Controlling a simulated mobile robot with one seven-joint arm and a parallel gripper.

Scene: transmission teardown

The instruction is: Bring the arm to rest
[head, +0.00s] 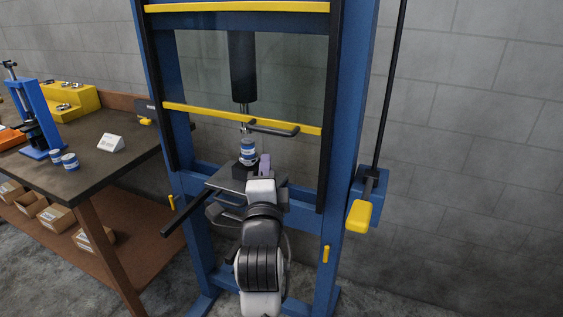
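My arm reaches up from the bottom middle in the head view, with its links folded in front of a blue press. My gripper (262,172) is at the press bed, pointing away from the camera. Its fingertips are mostly hidden, so I cannot tell whether it is open or shut. A blue and white cylinder (248,150) stands on a dark block on the press bed, just left of and beyond my gripper. I cannot tell whether they touch.
The blue press frame (350,110) has yellow guard bars, a black ram (242,65) above the cylinder and a yellow-handled lever (359,216) at right. A workbench (100,165) at left holds a small blue press, two cylinders, a white sign and a yellow rack. Floor at right is clear.

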